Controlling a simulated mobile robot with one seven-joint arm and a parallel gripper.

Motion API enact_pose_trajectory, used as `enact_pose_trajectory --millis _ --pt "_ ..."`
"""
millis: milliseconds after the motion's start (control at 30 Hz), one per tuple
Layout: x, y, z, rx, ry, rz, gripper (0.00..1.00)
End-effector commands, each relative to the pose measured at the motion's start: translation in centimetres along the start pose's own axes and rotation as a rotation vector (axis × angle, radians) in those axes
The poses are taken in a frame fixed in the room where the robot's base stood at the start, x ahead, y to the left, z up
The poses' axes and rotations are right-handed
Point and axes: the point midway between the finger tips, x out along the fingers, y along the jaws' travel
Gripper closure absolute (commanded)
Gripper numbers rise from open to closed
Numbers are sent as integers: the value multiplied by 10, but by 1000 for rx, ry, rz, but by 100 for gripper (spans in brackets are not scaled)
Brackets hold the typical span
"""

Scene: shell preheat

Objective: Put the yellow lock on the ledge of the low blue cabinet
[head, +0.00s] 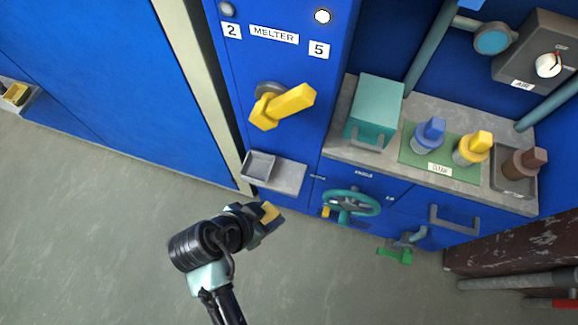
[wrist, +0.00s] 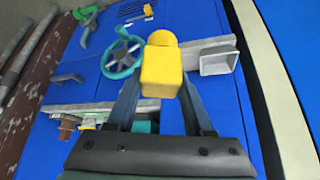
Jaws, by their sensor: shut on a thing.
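My gripper (head: 266,215) is shut on the yellow lock (head: 268,211), in front of the blue cabinetry and above the floor. In the wrist view the lock (wrist: 161,70) sits between the two fingers (wrist: 158,105), its blocky body toward me and a rounded part beyond. A grey ledge (head: 290,178) juts from the blue front below the MELTER panel, just beyond my gripper, and bears a small grey tray (head: 258,165). The lock is apart from it. Another small grey ledge (head: 28,98) at the far left, on a blue front, bears a yellow-edged box (head: 15,94).
A large yellow handle (head: 283,105) sticks out above the near ledge. A green handwheel (head: 351,204) and a green-handled valve (head: 396,252) project at the right. A grey counter (head: 415,180) bears a teal box and coloured plugs. The floor at left is clear.

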Motion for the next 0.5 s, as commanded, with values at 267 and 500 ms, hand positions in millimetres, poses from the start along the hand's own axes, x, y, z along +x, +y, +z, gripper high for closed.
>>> enact_pose_trajectory --millis 267,500 --pt "38 -30 -61 3 2 -2 100" --pt "66 -51 -103 2 0 -2 100"
